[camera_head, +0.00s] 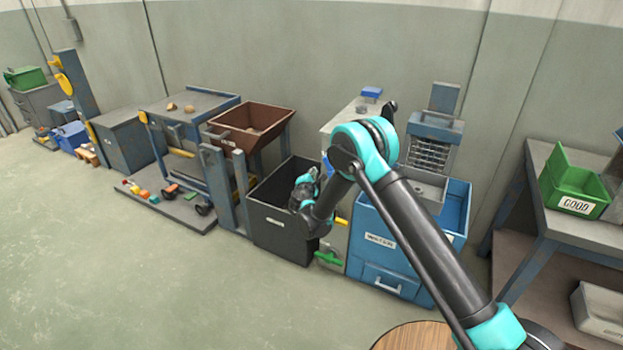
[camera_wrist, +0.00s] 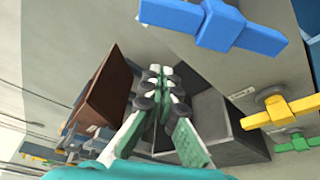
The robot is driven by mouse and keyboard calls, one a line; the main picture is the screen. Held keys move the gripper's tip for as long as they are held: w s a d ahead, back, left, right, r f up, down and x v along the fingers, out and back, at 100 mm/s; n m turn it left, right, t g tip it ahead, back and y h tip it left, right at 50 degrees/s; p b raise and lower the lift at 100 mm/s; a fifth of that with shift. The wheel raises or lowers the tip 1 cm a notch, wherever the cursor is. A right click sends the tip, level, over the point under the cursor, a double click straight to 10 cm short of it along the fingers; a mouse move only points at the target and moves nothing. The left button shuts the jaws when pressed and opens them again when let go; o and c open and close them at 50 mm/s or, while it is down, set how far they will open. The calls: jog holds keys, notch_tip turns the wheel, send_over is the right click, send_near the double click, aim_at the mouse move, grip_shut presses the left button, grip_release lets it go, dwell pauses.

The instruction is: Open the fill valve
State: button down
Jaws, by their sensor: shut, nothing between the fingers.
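Three valve handles show in the wrist view: a blue one (camera_wrist: 215,24) at the top right, a yellow one (camera_wrist: 282,111) at the right and a green one (camera_wrist: 299,142) below it. No label tells which is the fill valve. In the head view, the blue handle (camera_head: 327,164) is partly hidden by my arm, the yellow handle (camera_head: 341,221) is below it, and the green handle (camera_head: 329,258) is low near the floor. My gripper (camera_head: 305,188) is shut and empty, left of the handles and apart from them. Its fingers (camera_wrist: 160,78) show in the wrist view.
A black open bin (camera_head: 272,221) stands below my gripper. A brown hopper (camera_head: 246,126) is to its left. A blue tank labelled WATER (camera_head: 402,248) is right of the handles, partly behind my arm. A bench with a green GOOD bin (camera_head: 577,190) is far right.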

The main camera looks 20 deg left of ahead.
jog(key=shift+w+d+r, duration=0.4)
jog(key=shift+w+d, duration=0.1)
jog(key=shift+d, duration=0.3)
jog(key=shift+w+d+r, duration=0.4)
jog(key=shift+w+d, duration=0.1)
jog(key=shift+d, duration=0.25)
jog(key=shift+w, duration=0.15)
